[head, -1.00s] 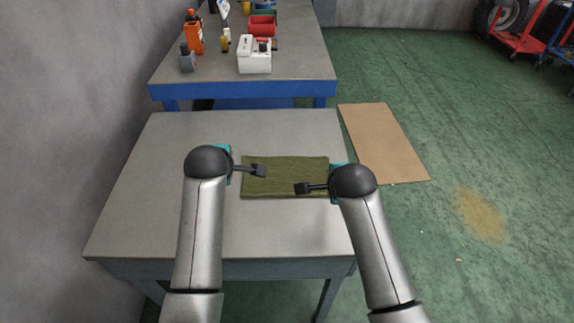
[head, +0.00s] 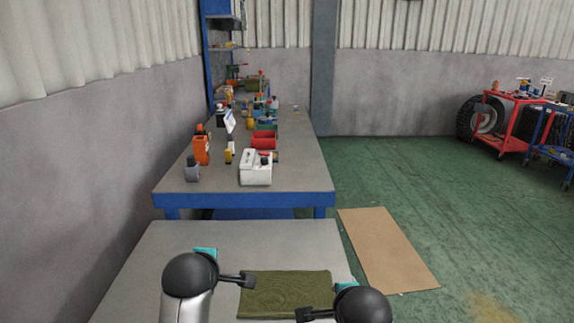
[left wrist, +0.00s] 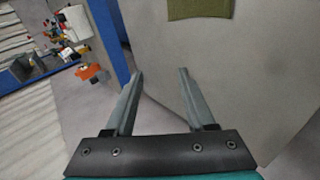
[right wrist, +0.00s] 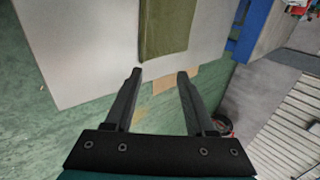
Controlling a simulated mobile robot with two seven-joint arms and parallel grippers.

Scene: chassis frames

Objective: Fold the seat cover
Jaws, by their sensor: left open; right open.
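The seat cover (head: 286,293) is an olive-green cloth lying flat as a rectangle on the grey table in front of me. Part of it shows at the top of the left wrist view (left wrist: 200,8) and of the right wrist view (right wrist: 164,28). My left gripper (head: 248,279) is at the cover's left side in the head view; its fingers are apart and empty in the left wrist view (left wrist: 160,75). My right gripper (head: 304,314) is near the cover's lower right; its fingers are apart and empty in the right wrist view (right wrist: 160,75). The cover's near edge is partly cut off.
The grey table (head: 215,235) is otherwise bare. Behind it stands a blue-framed bench (head: 300,180) with a white container (head: 256,170), a red bin (head: 263,140) and orange bottles (head: 201,150). A cardboard sheet (head: 385,248) lies on the floor at right. A wall stands close at left.

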